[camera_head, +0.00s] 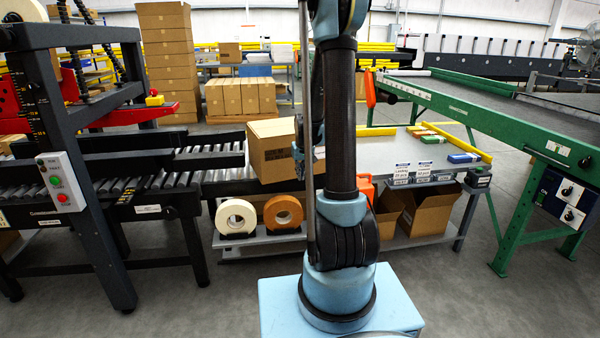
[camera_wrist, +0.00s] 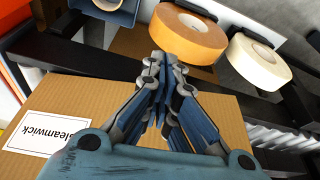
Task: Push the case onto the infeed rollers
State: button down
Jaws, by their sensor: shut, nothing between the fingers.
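The case is a brown cardboard carton (camera_head: 272,148) at the right end of the infeed rollers (camera_head: 190,176), beside the grey bench. It sits slightly turned, and my arm hides its right edge. In the wrist view, the case (camera_wrist: 105,85) lies beneath my gripper, with a white label reading "leamwick" on it. My gripper (camera_wrist: 166,58) is shut and empty, above or against the carton; contact cannot be told. In the head view my gripper (camera_head: 298,155) is mostly hidden behind my arm at the carton's right side.
Dark guide rails (camera_head: 100,165) and a black frame with a button box (camera_head: 62,181) stand left. White (camera_head: 237,216) and orange (camera_head: 283,212) tape rolls sit on a shelf below. The grey bench (camera_head: 400,150) holds small boxes; a green conveyor (camera_head: 480,120) stands right.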

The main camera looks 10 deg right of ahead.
aim_at(295, 177)
jog(key=shift+w+a+f, duration=0.15)
jog(key=shift+w+f, duration=1.35)
jog(key=shift+f, duration=0.1)
jog(key=shift+w+a+f, duration=0.15)
jog(key=shift+w+f, duration=1.3)
jog(key=shift+f, duration=0.15)
jog(key=shift+w, duration=0.1)
jog(key=shift+w+a, duration=0.15)
jog(key=shift+w, duration=0.85)
jog(key=shift+s, duration=0.15)
